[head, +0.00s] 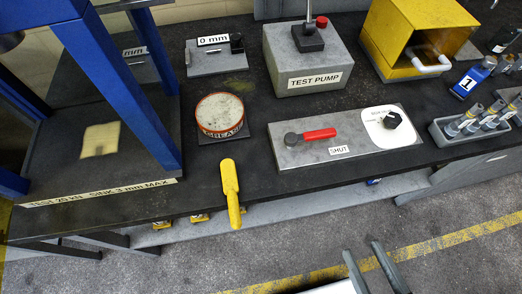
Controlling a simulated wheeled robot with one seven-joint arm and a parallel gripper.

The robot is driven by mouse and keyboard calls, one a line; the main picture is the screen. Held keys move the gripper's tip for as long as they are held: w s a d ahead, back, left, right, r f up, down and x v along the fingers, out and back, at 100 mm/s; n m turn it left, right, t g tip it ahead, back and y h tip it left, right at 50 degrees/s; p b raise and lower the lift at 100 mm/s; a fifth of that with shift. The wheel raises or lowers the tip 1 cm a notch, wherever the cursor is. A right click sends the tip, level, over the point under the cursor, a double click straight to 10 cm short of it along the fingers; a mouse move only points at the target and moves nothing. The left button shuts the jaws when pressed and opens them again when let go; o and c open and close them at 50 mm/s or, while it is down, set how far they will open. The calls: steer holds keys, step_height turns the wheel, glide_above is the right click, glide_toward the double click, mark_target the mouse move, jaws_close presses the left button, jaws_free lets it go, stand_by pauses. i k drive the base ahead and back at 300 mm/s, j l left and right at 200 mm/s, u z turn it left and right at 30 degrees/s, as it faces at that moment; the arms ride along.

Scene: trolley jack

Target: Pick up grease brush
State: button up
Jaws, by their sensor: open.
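A yellow brush-like tool (231,190), which I take for the grease brush, lies on the dark bench top just in front of the round grease tin (222,128). Its near, narrower end sticks out past the bench's front edge. I cannot make out bristles on it. The tin is red-sided, labelled GREASE, with a pale top. My gripper (362,249) is at the bottom of the head view, right of and nearer than the brush, over the floor in front of the bench. Its two grey fingers are apart with nothing between them.
The bench (215,229) carries a blue press frame (110,80) left of the brush and a grey plate with a red lever (318,134) to its right. The floor ahead is open.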

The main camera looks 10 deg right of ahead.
mark_target(229, 179)
steer(key=i+l+u, duration=0.1)
steer(key=l, duration=0.2)
steer(key=i+l, duration=0.2)
steer(key=i+l+u, duration=0.15)
steer(key=l, duration=0.25)
steer(key=u, duration=1.95)
